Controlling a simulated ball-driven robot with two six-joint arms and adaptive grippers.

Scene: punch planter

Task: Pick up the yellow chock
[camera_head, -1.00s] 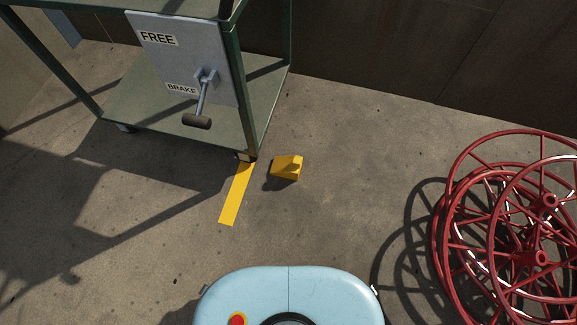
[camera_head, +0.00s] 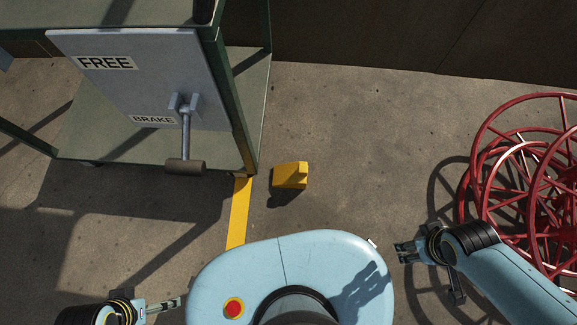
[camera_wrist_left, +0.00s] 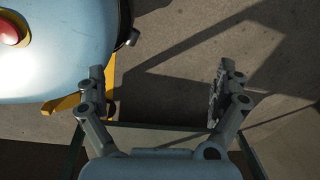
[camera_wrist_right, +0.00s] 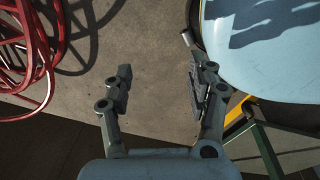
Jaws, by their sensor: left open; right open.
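The yellow chock (camera_head: 290,175) lies on the concrete floor in the head view, just right of the cart's near corner and beyond my base. My right gripper (camera_head: 400,252) is open and empty, to the right of my base and nearer to me than the chock. Its spread fingers also show in the right wrist view (camera_wrist_right: 160,85), over bare floor. My left gripper (camera_head: 178,302) is at the lower left of the head view, well short of the chock. In the left wrist view its fingers (camera_wrist_left: 162,85) are apart with nothing between them. Neither gripper touches the chock.
A green cart (camera_head: 225,100) stands at the upper left, with a FREE/BRAKE panel (camera_head: 135,75) and a lever (camera_head: 186,140). A yellow floor stripe (camera_head: 238,215) runs from its corner. Red wire reels (camera_head: 535,185) stand at right. Floor right of the chock is clear.

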